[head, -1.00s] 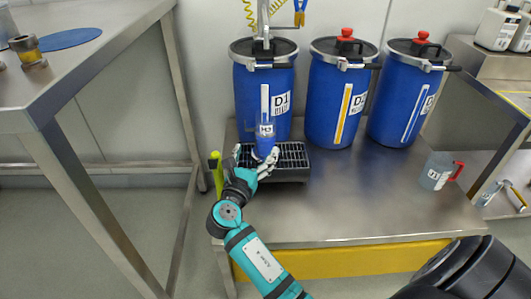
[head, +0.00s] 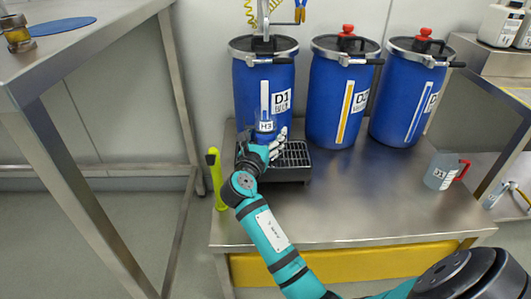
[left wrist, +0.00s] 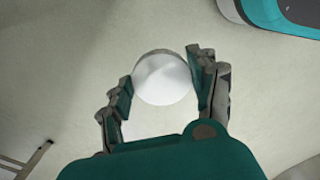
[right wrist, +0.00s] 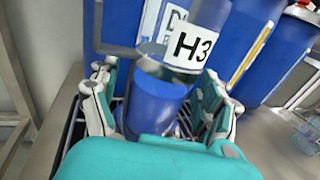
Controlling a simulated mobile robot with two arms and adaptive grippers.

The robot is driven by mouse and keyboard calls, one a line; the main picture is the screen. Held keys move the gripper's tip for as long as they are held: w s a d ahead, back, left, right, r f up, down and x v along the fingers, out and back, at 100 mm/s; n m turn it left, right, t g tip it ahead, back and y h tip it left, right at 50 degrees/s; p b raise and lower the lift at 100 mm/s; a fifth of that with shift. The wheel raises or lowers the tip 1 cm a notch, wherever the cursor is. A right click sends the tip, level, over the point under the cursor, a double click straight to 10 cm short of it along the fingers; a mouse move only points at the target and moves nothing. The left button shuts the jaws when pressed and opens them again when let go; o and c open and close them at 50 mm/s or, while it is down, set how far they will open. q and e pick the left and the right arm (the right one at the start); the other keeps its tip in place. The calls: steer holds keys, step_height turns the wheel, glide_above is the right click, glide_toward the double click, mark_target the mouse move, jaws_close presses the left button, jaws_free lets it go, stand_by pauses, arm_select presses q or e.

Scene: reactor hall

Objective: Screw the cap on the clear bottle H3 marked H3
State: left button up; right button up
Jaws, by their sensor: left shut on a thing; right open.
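The clear bottle H3 (head: 265,127) stands upright on the dark slatted tray (head: 292,156) in front of the drum D1. Blue liquid fills its lower part, and its H3 label faces me in the right wrist view (right wrist: 190,45). My right gripper (head: 264,149) is open low at the bottle, with a finger on either side of it; I cannot tell whether they touch. My left gripper (left wrist: 163,78) is shut on a round white cap (left wrist: 164,80) and is outside the head view. The bottle's mouth is not clear.
Blue drums D1 (head: 249,95), a middle one (head: 325,110) and a right one (head: 390,115) line the back of the steel table (head: 370,200). A measuring jug (head: 440,172) stands at the right. The table front is clear.

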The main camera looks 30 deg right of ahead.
stand_by(0.3)
steer(key=shift+r, duration=0.1)
steer(key=c, duration=1.6)
